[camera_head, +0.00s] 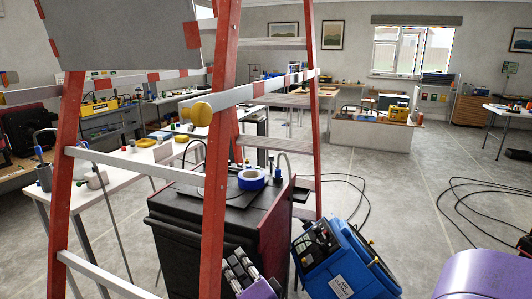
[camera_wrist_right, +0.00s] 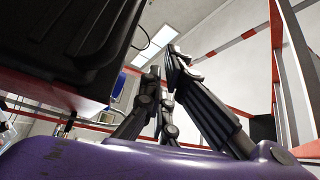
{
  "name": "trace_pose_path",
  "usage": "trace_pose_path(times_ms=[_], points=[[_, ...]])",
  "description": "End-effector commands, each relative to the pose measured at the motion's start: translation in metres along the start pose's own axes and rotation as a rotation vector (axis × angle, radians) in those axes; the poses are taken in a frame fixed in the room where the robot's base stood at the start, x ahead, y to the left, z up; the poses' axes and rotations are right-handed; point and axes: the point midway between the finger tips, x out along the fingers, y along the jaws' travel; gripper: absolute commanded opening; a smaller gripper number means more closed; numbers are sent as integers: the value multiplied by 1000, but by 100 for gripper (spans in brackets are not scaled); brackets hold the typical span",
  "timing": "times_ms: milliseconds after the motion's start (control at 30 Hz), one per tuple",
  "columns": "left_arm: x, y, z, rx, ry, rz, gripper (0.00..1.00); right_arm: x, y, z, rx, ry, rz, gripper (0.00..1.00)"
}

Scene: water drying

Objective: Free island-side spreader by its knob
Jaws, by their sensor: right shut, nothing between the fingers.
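A red stepladder (camera_head: 213,200) stands close in front of me. A red-and-white striped spreader bar (camera_head: 265,92) runs back from its near right leg to a rear leg. A second striped bar (camera_head: 125,82) crosses the ladder's left side. My right gripper (camera_head: 238,268) is low, below the knob and well apart from it. In the right wrist view its dark fingers (camera_wrist_right: 167,65) are shut and empty, with striped bars (camera_wrist_right: 230,42) beyond. My left gripper is not in view.
A black bin-like cabinet (camera_head: 180,222) with blue tape (camera_head: 251,179) on top stands behind the ladder. A blue case (camera_head: 345,265) is at its right. A white table (camera_head: 125,158) holds small items at left. Black cables (camera_head: 465,190) lie on open floor at right.

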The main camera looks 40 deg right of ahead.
Motion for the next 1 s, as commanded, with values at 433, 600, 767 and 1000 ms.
trace_pose_path(times_ms=[433,600,767,1000], points=[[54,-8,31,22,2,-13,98,126,-157,-208,1083,405,-837,0],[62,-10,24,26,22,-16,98,125,-176,-245,1264,433,-1005,0],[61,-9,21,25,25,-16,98,128,-185,-260,1305,437,-1046,0],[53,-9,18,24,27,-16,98,150,-205,-295,1302,436,-1048,0]])
